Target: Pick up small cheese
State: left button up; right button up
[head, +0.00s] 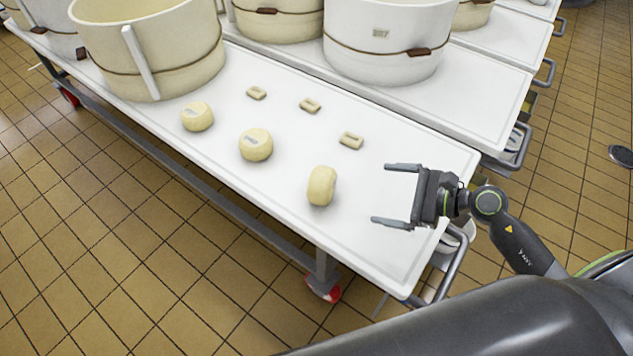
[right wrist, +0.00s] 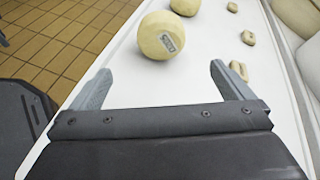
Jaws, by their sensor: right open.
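Three pale round cheeses stand in a row on the white table (head: 405,255): a near one (head: 321,186), a middle one (head: 256,144) and a far one (head: 197,117). Three small flat rectangular pieces, a near one (head: 351,140), a middle one (head: 310,105) and a far one (head: 256,93), lie behind them. My right gripper (head: 382,194) is open and empty, to the right of the near round cheese, its fingers pointing at it. In the right wrist view this cheese (right wrist: 161,36) lies ahead, beyond the fingertips, with a label on it. My left gripper is not in view.
A large cream vat (head: 150,50) stands at the table's left end. A white vat (head: 382,40) with a brown band stands behind, on another white table. The tabletop around the near cheese is clear. Tiled floor (head: 120,230) lies in front.

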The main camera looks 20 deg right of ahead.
aim_at(333, 186)
jog(key=x, duration=1.4)
jog(key=shift+w+a+f, duration=0.1)
jog(key=shift+w+a, duration=0.15)
jog(key=shift+w, duration=0.05)
jog(key=shift+w+a+f, duration=0.15)
jog(key=shift+w+a, duration=0.1)
jog(key=c, duration=1.3)
jog(key=shift+r, duration=0.5)
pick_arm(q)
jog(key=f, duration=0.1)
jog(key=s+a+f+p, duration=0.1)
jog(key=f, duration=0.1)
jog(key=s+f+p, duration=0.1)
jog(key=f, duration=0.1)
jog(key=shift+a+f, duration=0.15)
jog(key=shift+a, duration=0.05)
pick_arm(e)
notch_tip(333, 186, up, 9)
jog(key=shift+r, duration=0.1)
